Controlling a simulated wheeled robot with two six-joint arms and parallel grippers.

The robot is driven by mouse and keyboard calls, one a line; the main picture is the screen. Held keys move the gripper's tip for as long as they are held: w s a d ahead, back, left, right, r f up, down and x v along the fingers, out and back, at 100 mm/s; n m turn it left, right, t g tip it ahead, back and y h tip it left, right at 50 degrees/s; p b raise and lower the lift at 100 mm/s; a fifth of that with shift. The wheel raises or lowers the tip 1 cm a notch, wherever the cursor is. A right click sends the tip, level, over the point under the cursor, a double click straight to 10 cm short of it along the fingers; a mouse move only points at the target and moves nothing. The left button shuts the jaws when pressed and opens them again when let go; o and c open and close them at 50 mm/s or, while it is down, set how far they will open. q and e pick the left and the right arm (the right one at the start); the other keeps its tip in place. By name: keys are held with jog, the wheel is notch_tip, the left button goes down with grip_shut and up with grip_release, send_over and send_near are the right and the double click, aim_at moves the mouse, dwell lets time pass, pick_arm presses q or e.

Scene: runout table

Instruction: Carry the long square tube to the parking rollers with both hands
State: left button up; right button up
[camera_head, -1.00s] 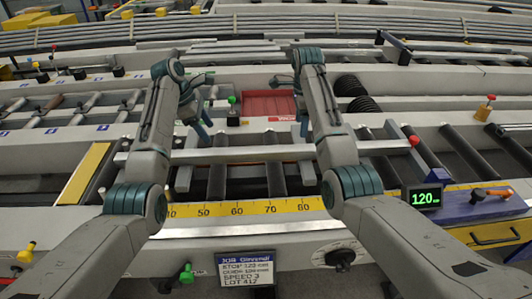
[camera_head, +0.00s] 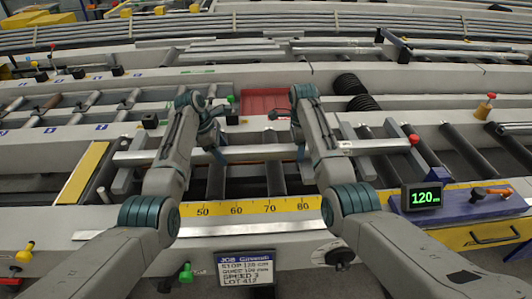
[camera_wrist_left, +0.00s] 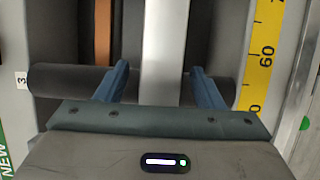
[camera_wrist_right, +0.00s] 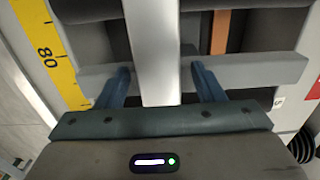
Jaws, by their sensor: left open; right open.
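The long square tube (camera_head: 256,153) is pale grey and lies level across the dark rollers, running left to right in the head view. My left gripper (camera_head: 217,152) is over its left part. In the left wrist view the tube (camera_wrist_left: 165,45) runs between the two blue fingers (camera_wrist_left: 160,85), which are open with gaps beside it. My right gripper (camera_head: 299,150) is over the tube right of the middle. In the right wrist view the tube (camera_wrist_right: 153,45) passes between open fingers (camera_wrist_right: 162,85), also with gaps. I cannot tell which rollers are the parking rollers.
A yellow scale (camera_head: 253,208) runs along the front edge. A red-tipped post (camera_head: 414,139) stands at the tube's right end. A red tray (camera_head: 266,101) lies behind the tube. Rollers with blue labels (camera_head: 87,105) lie at the back left. A 120 display (camera_head: 424,197) stands front right.

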pick_arm(q)
grip_shut()
pick_arm(e)
grip_shut()
pick_arm(q)
jog(key=shift+w+r, duration=0.15)
jog(key=shift+r, duration=0.1)
pick_arm(e)
jog(key=shift+w+r, duration=0.15)
jog(key=shift+r, duration=0.1)
